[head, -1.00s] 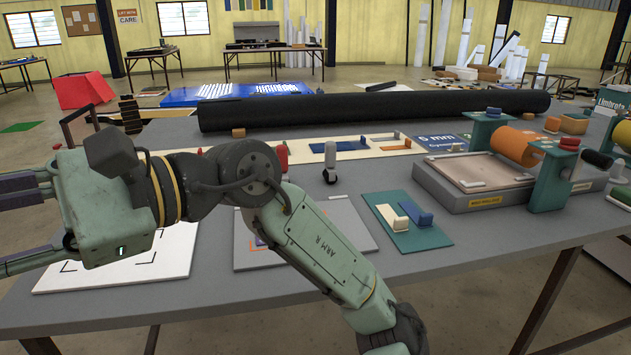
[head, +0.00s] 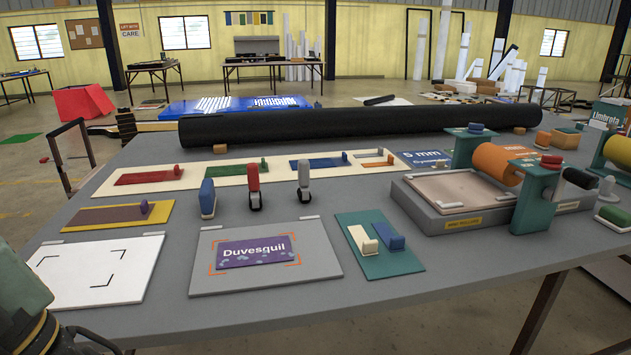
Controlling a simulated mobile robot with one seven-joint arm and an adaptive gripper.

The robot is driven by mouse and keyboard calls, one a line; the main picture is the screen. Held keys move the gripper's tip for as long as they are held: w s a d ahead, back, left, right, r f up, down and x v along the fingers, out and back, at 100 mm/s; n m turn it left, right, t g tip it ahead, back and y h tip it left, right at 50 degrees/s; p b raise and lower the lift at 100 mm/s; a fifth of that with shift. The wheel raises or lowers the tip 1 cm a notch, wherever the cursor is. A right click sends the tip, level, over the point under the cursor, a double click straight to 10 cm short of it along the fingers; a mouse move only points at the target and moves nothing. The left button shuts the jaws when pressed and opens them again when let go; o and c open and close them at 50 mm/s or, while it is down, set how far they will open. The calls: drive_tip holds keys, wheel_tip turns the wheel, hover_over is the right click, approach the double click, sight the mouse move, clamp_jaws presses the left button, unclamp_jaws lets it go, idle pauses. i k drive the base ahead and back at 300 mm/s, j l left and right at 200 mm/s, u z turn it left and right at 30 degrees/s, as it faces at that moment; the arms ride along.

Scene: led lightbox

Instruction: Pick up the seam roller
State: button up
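Two small upright tools with a dark wheel at the foot stand on the grey table: one with a red handle (head: 253,183) and one with a grey handle (head: 304,180). A blue-handled upright tool (head: 207,197) stands left of them; its foot is hard to make out. I cannot tell for sure which of them is the seam roller. All three stand apart, behind the grey board with the purple "Duvesquil" label (head: 255,251). Part of my arm shows at the lower left edge; my gripper is out of view.
A long black roll (head: 350,121) lies across the back. A laminating machine with an orange roll (head: 497,163) stands right. A white board (head: 95,272) lies front left, a green board with cream and blue pieces (head: 378,247) front middle. Cream strip with coloured swatches (head: 210,175) lies behind the tools.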

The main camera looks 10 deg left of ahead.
sight(305, 195)
drive_tip(key=i+l, duration=0.15)
drive_tip(key=l, duration=0.2)
drive_tip(key=i+l+u, duration=0.1)
drive_tip(key=l, duration=0.25)
drive_tip(key=i+l, duration=0.15)
drive_tip(key=l, duration=0.2)
drive_tip(key=i+l, duration=0.1)
drive_tip(key=l, duration=0.3)
drive_tip(key=i+l+u, duration=0.1)
drive_tip(key=l, duration=0.25)
drive_tip(key=i+l, duration=0.15)
drive_tip(key=l, duration=0.25)
